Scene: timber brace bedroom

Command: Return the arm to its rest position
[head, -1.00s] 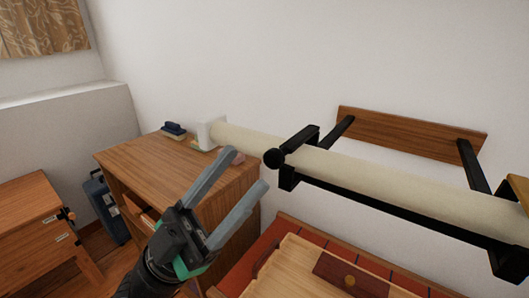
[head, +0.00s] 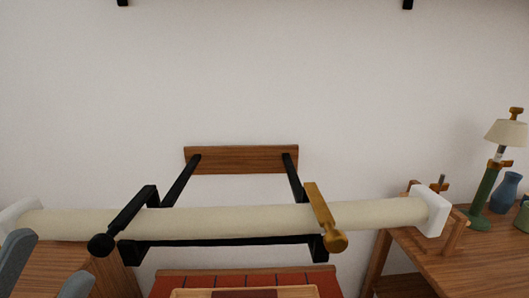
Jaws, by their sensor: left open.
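My left gripper (head: 45,268) shows at the lower left corner of the head view. Its two grey fingers are apart, with nothing seen between them, and the rest of it is cut off by the frame. It is in front of the left end of a long cream roll (head: 230,222). The roll lies level on a black wall bracket (head: 180,180) fixed to a wooden board (head: 240,160). A black clamp (head: 133,215) crosses the roll on the left and a brass clamp (head: 325,215) on the right. My right gripper is not in view.
A wooden desk (head: 445,262) at the right holds a lamp (head: 508,131) with a green stem and a blue vase (head: 506,192). Another wooden desk (head: 60,275) stands at lower left. A red surface with a wooden tray (head: 300,291) lies below the roll.

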